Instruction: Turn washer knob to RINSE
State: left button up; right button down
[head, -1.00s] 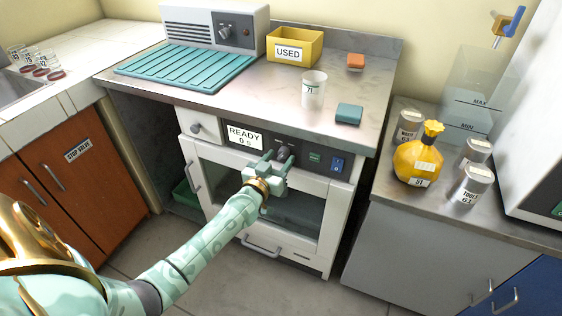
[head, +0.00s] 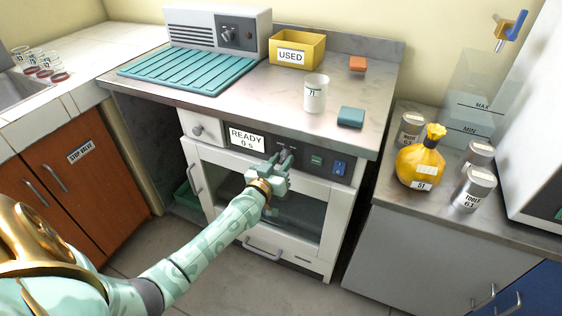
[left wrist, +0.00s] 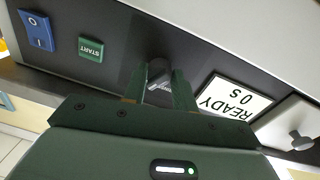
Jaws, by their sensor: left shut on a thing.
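The washer (head: 322,240) stands under the steel counter, with a dark control panel along its top front. Its dark knob (head: 284,154) is on that panel, right of the display (head: 247,139) that reads READY 0 s. My left gripper (head: 281,164) reaches the panel and is shut on the knob. In the left wrist view the knob (left wrist: 159,72) sits between the two green fingers, with a pale mark on it. Small lettering above the knob is too small to read, and the fingers hide part of the knob. My right gripper is not in view.
A green START button (head: 316,160) and a blue switch (head: 339,168) sit right of the knob. The drawer (head: 207,130) is left of the display. A white cup (head: 315,96) and a teal block (head: 350,117) stand on the counter above.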

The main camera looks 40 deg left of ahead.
pick_arm(q)
jog(key=n, duration=0.6)
jog(key=shift+p, duration=0.3)
jog(key=n, duration=0.4)
jog(key=shift+d+n+y, duration=0.1)
jog(key=shift+n+y, duration=0.2)
jog(key=shift+n, duration=1.3)
jog(key=shift+f, duration=0.1)
jog(key=o, duration=1)
jog(key=shift+c, duration=0.2)
